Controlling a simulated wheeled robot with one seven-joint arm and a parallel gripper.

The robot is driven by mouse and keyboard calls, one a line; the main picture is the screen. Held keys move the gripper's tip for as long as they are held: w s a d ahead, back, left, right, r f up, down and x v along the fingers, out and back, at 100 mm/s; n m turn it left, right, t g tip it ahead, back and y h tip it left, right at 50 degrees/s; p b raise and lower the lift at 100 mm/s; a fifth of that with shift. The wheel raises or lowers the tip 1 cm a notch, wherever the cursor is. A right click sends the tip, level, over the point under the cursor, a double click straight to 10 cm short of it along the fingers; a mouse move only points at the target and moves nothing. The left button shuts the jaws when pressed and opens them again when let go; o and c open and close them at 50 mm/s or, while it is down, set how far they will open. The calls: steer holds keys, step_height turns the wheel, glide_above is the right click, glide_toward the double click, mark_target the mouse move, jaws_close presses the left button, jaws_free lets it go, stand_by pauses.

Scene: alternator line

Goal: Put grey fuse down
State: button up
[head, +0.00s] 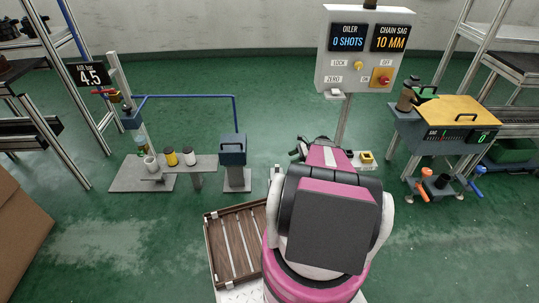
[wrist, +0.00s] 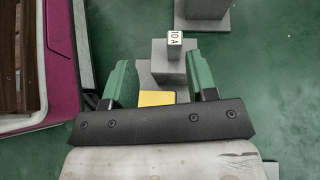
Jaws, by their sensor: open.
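In the wrist view, a small light-grey block marked "10 A" (wrist: 175,39), which looks like the grey fuse, stands upright on a grey block (wrist: 160,50). My gripper (wrist: 160,66) is open, with its two green fingers wide apart. The fuse lies just beyond the fingertips, toward the right finger. Nothing shows held between the fingers. A yellow piece (wrist: 157,98) shows below, between the fingers near the palm.
A slatted wooden tray (head: 211,252) lies left of my arm. A grey bench (head: 205,161) with several small canisters stands at the left. The oiler panel (head: 362,62) stands behind, and a yellow-topped cart (head: 455,110) at the right. Green floor around is mostly open.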

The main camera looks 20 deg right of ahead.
steer(key=s+a+r+n+g+h, duration=0.1)
steer(key=s+a+r+n+h, duration=0.5)
steer(key=a+r+n, duration=0.3)
steer(key=s+a+r+n+g+h, duration=0.1)
steer(key=s+a+r+n+h, duration=0.5)
steer(key=a+r, duration=1)
steer(key=s+a+n, duration=0.1)
steer(key=s+n, duration=0.2)
steer(key=n, duration=0.1)
steer(key=shift+s+a+r, duration=0.15)
steer(key=shift+a+r, duration=0.1)
steer(key=shift+a, duration=0.15)
steer(key=shift+d, duration=0.1)
